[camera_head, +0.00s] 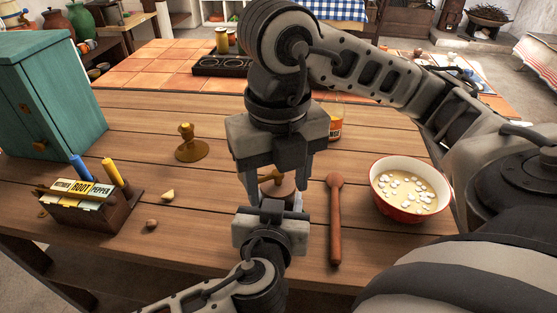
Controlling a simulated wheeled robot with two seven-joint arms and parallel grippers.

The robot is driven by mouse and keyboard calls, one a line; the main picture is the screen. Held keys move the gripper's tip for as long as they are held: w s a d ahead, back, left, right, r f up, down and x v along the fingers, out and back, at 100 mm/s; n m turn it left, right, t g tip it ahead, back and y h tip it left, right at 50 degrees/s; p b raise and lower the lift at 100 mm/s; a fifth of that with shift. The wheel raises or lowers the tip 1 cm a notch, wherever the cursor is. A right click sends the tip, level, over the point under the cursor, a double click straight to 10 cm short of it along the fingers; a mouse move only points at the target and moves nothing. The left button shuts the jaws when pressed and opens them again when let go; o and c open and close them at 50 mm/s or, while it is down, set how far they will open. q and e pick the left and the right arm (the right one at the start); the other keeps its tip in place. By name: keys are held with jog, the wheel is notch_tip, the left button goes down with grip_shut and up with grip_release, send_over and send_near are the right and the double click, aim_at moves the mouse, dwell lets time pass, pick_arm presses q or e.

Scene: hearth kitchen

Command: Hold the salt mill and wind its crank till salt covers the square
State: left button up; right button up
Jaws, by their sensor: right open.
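The salt mill (281,188) appears to be the small brown wooden thing with a brassy top on the table, largely hidden between my two grippers. My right gripper (278,172) comes down from above, open, its fingers apart over the mill's top. My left gripper (273,205) reaches in from the near side at the mill's lower part; whether its fingers touch or close on it I cannot tell. The crank is not clearly visible. I see no salt and no marked square; the grippers may cover that part of the table.
A wooden spoon (335,222) lies right of the grippers, beside a red bowl of soup (416,209). A jar (335,122) stands behind my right gripper.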

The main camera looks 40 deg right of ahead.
pick_arm(q)
jog(key=shift+w+a+f, duration=0.1)
jog(key=shift+a+f, duration=0.05)
jog(key=shift+f, duration=0.1)
pick_arm(e)
jog(key=w+d, duration=0.1)
jog(key=d, duration=0.7)
jog(key=shift+w, duration=0.35)
pick_arm(q)
jog(key=o, duration=1.1)
jog(key=shift+o, duration=0.2)
jog(key=shift+r, duration=0.1)
